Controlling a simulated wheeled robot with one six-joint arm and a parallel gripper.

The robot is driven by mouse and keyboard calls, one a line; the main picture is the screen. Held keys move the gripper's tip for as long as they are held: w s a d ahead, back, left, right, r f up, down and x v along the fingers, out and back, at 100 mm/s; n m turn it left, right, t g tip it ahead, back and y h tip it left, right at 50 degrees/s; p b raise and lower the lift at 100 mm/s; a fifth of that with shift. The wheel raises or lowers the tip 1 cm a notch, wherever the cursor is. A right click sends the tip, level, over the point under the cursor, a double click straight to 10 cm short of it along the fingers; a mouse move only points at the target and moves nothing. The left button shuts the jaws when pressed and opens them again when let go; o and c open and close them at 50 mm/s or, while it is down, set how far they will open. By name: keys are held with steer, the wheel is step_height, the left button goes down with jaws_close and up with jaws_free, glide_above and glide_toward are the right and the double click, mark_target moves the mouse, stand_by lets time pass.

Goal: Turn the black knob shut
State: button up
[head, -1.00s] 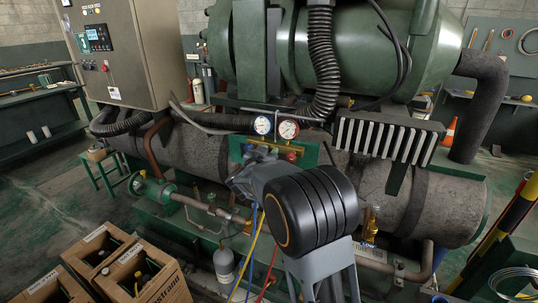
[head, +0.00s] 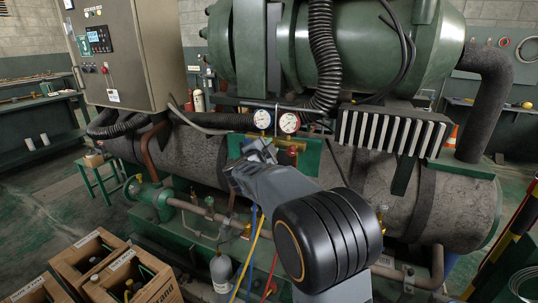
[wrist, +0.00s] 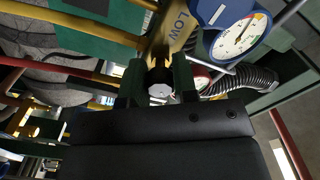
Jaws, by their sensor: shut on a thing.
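The gauge manifold has a brass body (wrist: 172,32) marked LOW, with a blue-rimmed gauge (wrist: 240,33) beside it in the wrist view. My gripper (wrist: 158,88) has its two dark fingers shut on a small knob with a pale grey end face (wrist: 160,91), just below the LOW marking. This appears to be the black knob; its sides are mostly hidden by the fingers. In the head view my gripper (head: 262,150) is at the left of the manifold, under the two gauges (head: 276,121), and hides the knob. A red knob (head: 293,150) sits to the right.
Blue, yellow and red hoses (head: 257,255) hang below the manifold. A green compressor vessel (head: 375,50) and a black corrugated hose (head: 323,60) are above. Cardboard boxes (head: 132,282) stand at the lower left. A red bar (wrist: 291,145) crosses the wrist view's right side.

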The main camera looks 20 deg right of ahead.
steer(key=m+b, duration=0.4)
steer(key=m, duration=0.1)
steer(key=shift+f, duration=0.2)
steer(key=shift+r+m+b, duration=0.15)
steer(key=shift+m+b, duration=0.95)
steer(key=shift+m, duration=0.9)
steer(key=o, duration=0.9)
steer(key=shift+o, duration=0.2)
steer(key=shift+a, duration=0.1)
steer(key=v, duration=1.3)
steer(key=shift+s+a, duration=0.3)
